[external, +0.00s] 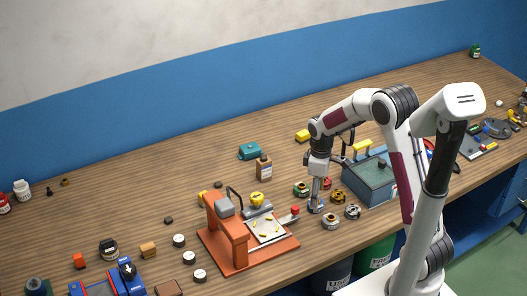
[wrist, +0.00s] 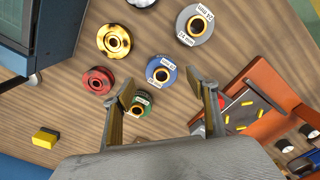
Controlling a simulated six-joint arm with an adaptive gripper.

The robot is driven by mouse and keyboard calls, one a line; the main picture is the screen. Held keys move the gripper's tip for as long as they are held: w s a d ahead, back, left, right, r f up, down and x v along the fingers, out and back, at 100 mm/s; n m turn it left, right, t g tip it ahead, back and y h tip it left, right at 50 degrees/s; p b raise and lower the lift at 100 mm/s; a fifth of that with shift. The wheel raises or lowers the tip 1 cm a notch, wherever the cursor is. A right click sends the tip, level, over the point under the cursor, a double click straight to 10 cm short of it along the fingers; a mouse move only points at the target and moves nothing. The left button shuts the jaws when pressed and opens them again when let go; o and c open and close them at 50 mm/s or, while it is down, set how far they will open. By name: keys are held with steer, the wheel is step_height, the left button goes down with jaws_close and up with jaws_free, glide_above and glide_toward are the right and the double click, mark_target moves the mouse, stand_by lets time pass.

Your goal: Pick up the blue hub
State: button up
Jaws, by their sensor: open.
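The blue hub (wrist: 161,72) lies flat on the wooden table, with a dark centre hole and a white label. In the wrist view it is between and slightly beyond the two fingertips. My gripper (wrist: 160,80) is open and empty, pointing down over the hub. In the external view my gripper (external: 316,204) is low over the table among the hubs and mostly hides the blue hub. I cannot tell the exact height of the fingertips above it.
A green hub (wrist: 141,104) lies close to the left finger. Red (wrist: 97,80), gold (wrist: 114,41) and grey (wrist: 194,25) hubs lie around. An orange press stand (external: 226,240) is left of my gripper; a blue-grey box (external: 370,181) is right.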

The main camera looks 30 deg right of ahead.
steer(key=shift+s+a+f, duration=0.1)
steer(key=shift+f, duration=1.65)
steer(key=c, duration=1.4)
